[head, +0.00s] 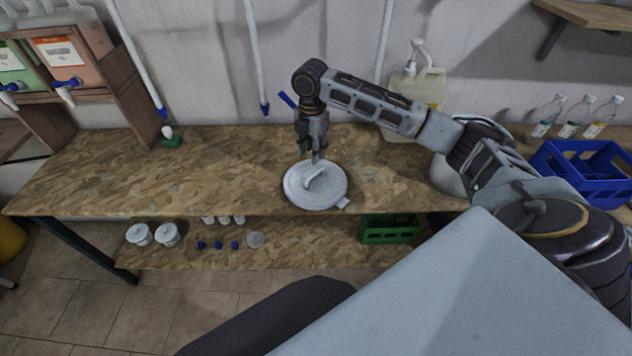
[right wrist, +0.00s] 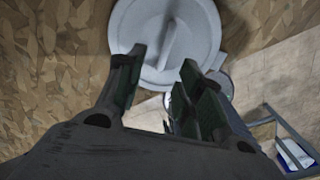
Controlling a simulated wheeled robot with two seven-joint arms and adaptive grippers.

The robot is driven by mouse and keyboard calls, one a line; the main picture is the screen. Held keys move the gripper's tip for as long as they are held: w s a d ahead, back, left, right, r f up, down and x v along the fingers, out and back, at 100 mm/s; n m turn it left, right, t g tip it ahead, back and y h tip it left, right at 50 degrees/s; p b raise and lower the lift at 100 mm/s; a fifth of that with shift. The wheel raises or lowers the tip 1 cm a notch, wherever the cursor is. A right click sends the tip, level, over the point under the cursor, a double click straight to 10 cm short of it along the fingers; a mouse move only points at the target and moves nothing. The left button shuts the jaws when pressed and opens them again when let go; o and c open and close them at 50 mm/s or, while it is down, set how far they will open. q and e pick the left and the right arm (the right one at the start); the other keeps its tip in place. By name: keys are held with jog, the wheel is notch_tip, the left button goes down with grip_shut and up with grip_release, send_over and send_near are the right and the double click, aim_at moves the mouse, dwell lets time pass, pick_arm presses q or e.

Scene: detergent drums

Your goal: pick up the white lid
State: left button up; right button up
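The white lid (head: 325,195) lies on the wooden workbench near its front edge. It is round, with a raised bar handle across its middle and a small tab at its rim. My right gripper (head: 312,155) points down at the back part of the lid, close to the handle. In the right wrist view the gripper (right wrist: 161,68) has its two fingers apart, with nothing between them. The lid (right wrist: 140,22) and its handle show just beyond the fingertips there. Whether a fingertip touches the lid I cannot tell. My left gripper is not in view.
A pale jug (head: 432,88) stands behind my right arm, and a blue crate (head: 580,170) is at right. A green crate (head: 390,236) and white tubs (head: 140,234) sit on the lower shelf.

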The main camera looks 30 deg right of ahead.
aim_at(315, 172)
notch_tip(315, 172, down, 5)
jog(key=shift+r, duration=0.1)
jog(key=shift+f, duration=0.35)
jog(key=shift+s+d+f, duration=0.2)
jog(key=shift+f, duration=0.4)
jog(key=f, duration=0.2)
jog(key=shift+s+d+f, duration=0.2)
jog(key=shift+f, duration=0.65)
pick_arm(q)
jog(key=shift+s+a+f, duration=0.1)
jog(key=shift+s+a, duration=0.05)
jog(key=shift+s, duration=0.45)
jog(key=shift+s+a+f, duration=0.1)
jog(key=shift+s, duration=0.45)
